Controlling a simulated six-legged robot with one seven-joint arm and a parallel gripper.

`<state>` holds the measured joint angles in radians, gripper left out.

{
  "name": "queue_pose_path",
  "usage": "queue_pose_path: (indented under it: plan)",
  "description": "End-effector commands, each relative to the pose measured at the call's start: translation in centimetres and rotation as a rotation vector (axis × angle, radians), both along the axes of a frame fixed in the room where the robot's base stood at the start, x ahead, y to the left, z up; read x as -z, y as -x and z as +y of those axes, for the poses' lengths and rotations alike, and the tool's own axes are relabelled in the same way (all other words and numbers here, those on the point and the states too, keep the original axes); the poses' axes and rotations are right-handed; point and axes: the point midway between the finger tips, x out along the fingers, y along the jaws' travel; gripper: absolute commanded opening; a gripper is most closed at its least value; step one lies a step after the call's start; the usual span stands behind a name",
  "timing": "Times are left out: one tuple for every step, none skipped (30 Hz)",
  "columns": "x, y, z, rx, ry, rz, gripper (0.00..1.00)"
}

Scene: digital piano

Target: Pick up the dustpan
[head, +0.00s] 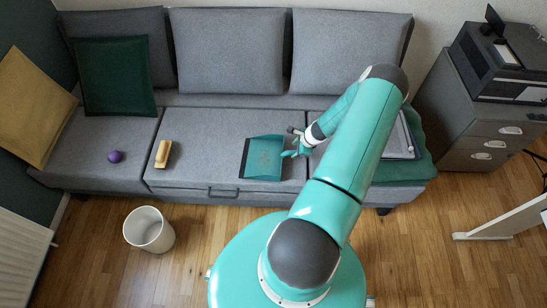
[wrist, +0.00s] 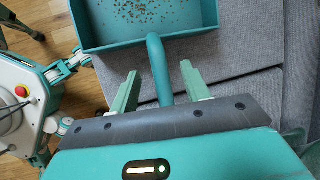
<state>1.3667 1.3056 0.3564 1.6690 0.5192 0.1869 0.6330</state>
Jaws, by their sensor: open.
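The teal dustpan (head: 263,157) lies on the grey sofa seat, right of the middle. In the wrist view the dustpan's tray (wrist: 150,20) holds scattered brown crumbs, and its round handle (wrist: 159,68) points down toward my gripper. My gripper (wrist: 158,78) is open, with one finger on each side of the handle.
A yellow brush-like object (head: 163,153) and a purple ball (head: 115,156) lie on the sofa (head: 215,130) to the left. A white bin (head: 148,229) stands on the wooden floor. Cushions line the sofa's back, and a grey cabinet (head: 478,128) with a printer (head: 505,58) stands at the right.

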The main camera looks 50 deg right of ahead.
Motion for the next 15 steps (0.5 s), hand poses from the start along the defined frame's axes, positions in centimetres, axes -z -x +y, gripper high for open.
queue_pose_path:
  plan:
    - [0.7,-0.3,0.1,-0.001,-0.001,0.0,0.47]
    - [0.9,-0.4,0.1,0.0,-0.001,0.001,0.47]
    - [1.2,-0.5,0.1,-0.001,0.0,0.0,0.47]
    - [1.3,-0.6,0.1,-0.001,0.001,-0.001,0.47]
    - [1.4,-0.6,0.1,-0.001,0.001,-0.001,0.47]
    - [1.7,-0.7,0.2,-0.001,0.0,0.0,0.47]
    - [1.9,-0.7,0.2,-0.001,0.0,0.001,0.47]
    - [2.1,-0.8,0.2,-0.001,0.0,0.001,0.47]
    - [2.6,-0.9,0.2,-0.002,0.0,0.0,0.47]
    - [3.0,-1.0,0.2,-0.002,0.0,0.0,0.47]
    - [3.5,-1.0,0.3,-0.003,-0.001,0.0,0.47]
    - [4.1,-1.2,0.2,-0.002,0.0,0.0,0.47]
    - [4.5,-1.3,0.3,-0.003,-0.001,0.0,0.47]
    - [4.9,-1.4,0.3,-0.002,0.0,0.0,0.47]
    - [5.4,-1.7,0.3,-0.003,0.0,0.0,0.47]
